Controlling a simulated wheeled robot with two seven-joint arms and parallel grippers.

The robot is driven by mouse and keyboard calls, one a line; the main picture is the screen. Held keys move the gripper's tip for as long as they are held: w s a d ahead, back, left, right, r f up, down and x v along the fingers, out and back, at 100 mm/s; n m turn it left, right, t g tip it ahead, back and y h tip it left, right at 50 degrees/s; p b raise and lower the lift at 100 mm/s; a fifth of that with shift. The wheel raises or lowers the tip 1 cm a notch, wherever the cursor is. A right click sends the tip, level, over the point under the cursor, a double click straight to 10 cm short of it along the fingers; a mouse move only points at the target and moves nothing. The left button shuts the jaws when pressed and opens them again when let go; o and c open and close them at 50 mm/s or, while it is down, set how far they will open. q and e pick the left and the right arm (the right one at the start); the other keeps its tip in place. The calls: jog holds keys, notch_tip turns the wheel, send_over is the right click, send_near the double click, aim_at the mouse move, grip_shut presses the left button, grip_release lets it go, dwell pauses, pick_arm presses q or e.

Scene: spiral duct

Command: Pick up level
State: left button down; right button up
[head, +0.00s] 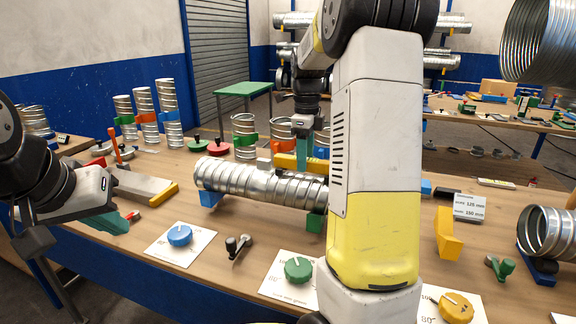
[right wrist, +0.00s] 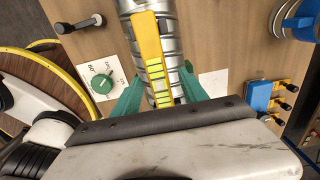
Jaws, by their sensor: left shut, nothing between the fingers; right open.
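The yellow level (head: 287,162) lies on top of the silver spiral duct (head: 235,180) in the head view. In the right wrist view the level (right wrist: 148,45) runs along the duct, with greenish vials showing. My right gripper (right wrist: 158,88) is open, its green fingers on either side of the level and duct; I cannot tell whether they touch. In the head view my right gripper (head: 306,148) is above the duct, partly hidden by my own arm. My left gripper (head: 120,222) is shut and empty at the left, near the table's front edge.
A blue dial (head: 180,235) and a green dial (head: 298,269) sit on white cards in front of the duct. A black-handled tool (head: 237,245) lies between them. Upright duct pieces (head: 168,112) stand behind. A yellow-ended grey tool (head: 145,186) lies left of the duct.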

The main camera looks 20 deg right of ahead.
jog(key=shift+f, duration=0.4)
jog(key=shift+c, duration=0.4)
grip_shut()
jog(key=shift+r, duration=0.1)
